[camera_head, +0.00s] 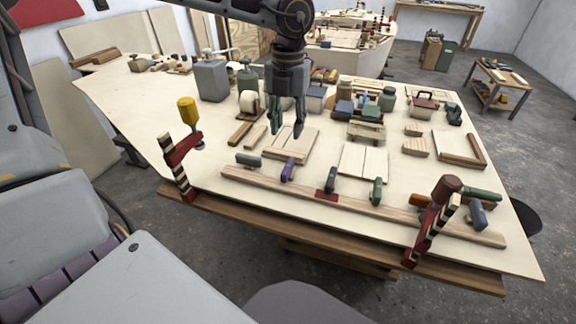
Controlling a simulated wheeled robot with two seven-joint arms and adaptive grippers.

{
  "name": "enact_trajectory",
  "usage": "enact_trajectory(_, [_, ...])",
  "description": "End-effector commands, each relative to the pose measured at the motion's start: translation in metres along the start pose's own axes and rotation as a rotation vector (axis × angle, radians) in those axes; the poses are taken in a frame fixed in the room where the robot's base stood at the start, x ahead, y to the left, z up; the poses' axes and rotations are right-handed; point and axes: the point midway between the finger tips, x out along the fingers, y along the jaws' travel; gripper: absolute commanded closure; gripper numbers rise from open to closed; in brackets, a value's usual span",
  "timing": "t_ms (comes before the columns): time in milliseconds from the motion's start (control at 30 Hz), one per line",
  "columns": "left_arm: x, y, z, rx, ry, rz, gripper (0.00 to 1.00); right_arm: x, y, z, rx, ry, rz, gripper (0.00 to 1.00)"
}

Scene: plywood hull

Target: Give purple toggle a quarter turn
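The purple toggle (288,169) stands on the long wooden rail (345,203) near the front of the plywood table, tilted a little. It is between a dark grey toggle (248,160) on its left and a red block (326,196) on its right. My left gripper (287,131) points down above a light wooden board, farther back than the purple toggle and apart from it. Its two fingers are spread, with nothing seen between them. My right gripper is not in view.
A green toggle (377,190) and a blue-grey toggle (478,214) stand farther right along the rail. A yellow-handled clamp (187,110) and a brown-handled clamp (446,188) rise at the table's front edge. Bottles and blocks crowd the back.

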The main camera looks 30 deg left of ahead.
Motion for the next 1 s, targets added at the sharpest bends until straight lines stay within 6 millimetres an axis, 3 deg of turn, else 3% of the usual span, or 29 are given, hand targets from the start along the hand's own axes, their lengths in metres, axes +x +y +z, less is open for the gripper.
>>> enact_trajectory(267, [0.018,0.0,0.0,0.0,0.003,0.0,0.62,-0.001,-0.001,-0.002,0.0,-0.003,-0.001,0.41])
enact_trajectory(1000, [0.113,0.0,-0.001,0.001,0.003,-0.001,0.62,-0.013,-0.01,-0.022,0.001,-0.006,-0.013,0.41])
